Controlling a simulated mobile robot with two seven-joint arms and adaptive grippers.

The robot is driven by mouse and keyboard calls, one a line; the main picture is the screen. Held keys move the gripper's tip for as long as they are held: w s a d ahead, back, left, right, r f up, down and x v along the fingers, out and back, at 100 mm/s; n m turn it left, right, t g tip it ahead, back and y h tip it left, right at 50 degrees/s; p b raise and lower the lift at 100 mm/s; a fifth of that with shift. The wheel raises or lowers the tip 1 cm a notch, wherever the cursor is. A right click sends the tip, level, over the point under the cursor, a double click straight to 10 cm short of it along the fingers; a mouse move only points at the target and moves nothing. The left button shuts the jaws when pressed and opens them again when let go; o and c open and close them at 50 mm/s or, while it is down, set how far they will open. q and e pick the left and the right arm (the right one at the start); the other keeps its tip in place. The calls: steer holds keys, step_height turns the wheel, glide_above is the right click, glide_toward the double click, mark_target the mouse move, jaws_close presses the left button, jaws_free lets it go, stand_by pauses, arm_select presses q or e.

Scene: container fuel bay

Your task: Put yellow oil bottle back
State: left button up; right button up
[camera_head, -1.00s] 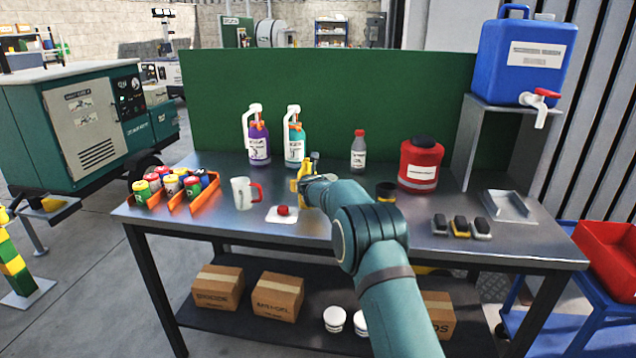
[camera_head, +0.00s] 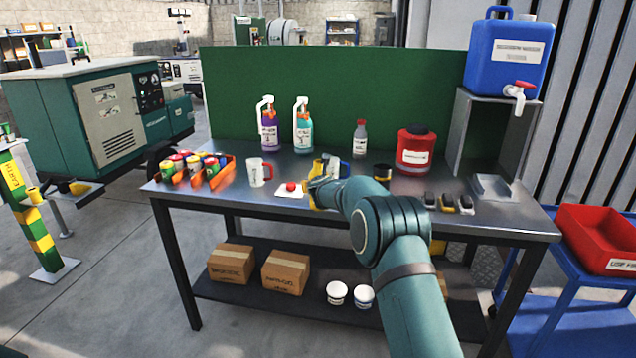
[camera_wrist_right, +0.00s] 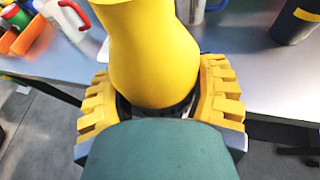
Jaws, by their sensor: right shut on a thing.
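The yellow oil bottle (camera_wrist_right: 155,50) fills the middle of the right wrist view, between the yellow fingers of my right gripper (camera_wrist_right: 160,108). The gripper is shut on it. In the head view the bottle (camera_head: 318,168) shows only in part, above the near part of the metal table (camera_head: 250,207); my right arm hides the rest of it and most of the gripper (camera_head: 314,190). I cannot tell whether its base touches the table. My left gripper is not in view.
A red button on a white plate (camera_head: 290,189) and a white mug (camera_head: 258,172) stand left of the gripper. A second mug (camera_head: 340,170) and a dark cup (camera_head: 382,174) are close on the right. Spray bottles (camera_head: 303,128) stand at the back.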

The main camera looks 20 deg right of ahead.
steer(key=shift+a+f, duration=0.15)
steer(key=shift+f, duration=0.35)
steer(key=shift+s+a, duration=0.25)
steer(key=shift+s, duration=0.1)
steer(key=s+a+f+m+g+h, duration=0.1)
steer(key=s+a+f, duration=0.3)
steer(key=s, duration=0.8)
steer(key=s+a+f+m+g+h, duration=0.2)
steer(key=s+a, duration=0.5)
steer(key=s, duration=0.4)
steer(key=s+a+f+m+g+h, duration=0.1)
steer(key=s+a+f+m+h, duration=0.2)
steer(key=s, duration=0.9)
step_height(320, 180, down, 4)
steer(key=shift+s+a+r+m+h, duration=0.1)
steer(key=shift+s+a+m+h, duration=0.25)
steer(key=shift+a, duration=0.9)
